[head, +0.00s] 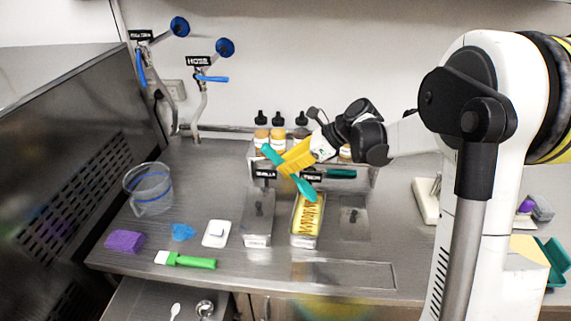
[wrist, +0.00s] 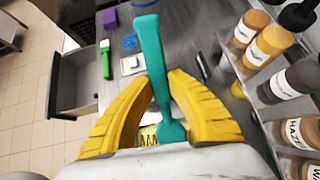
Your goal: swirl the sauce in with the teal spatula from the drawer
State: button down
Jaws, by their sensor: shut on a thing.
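My gripper (head: 288,160) has yellow fingers and is shut on the teal spatula (head: 305,188), held tilted in the air above the counter. In the wrist view the spatula (wrist: 150,45) passes between both fingers. Its lower end, toward the right in the head view, is over or just behind a metal pan (head: 294,238); I cannot tell whether it touches. The pan holds a yellow mix with brown zigzag sauce (head: 308,218) on top. The open drawer (head: 145,301) at the bottom holds a white spoon and a metal scoop; it also shows in the wrist view (wrist: 80,88).
Bottles (head: 278,138) stand in a rack behind the pans. Two metal pans (head: 258,226) (head: 354,222) flank the filled one. A green-handled brush (head: 195,262), purple block (head: 125,241), blue cloth (head: 183,232), white item (head: 216,234) and clear jug (head: 149,188) lie left.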

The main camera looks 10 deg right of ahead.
jog(key=shift+s+f, duration=0.3)
jog(key=shift+s+a+f+b, duration=1)
jog(key=shift+s+f+b, duration=1.05)
jog(key=shift+f, duration=1.25)
jog(key=shift+w+d+p, duration=0.6)
jog(key=shift+w+d, duration=1.35)
jog(key=shift+w, duration=2.4)
jog(key=shift+s+a, duration=2)
jog(key=shift+s, duration=2.5)
jog(key=shift+w+d, duration=2)
jog(key=shift+w, duration=2.5)
jog(key=shift+s+a, duration=1)
jog(key=shift+s, duration=1.25)
jog(key=shift+r+p, duration=2.3)
jog(key=shift+r, duration=1.95)
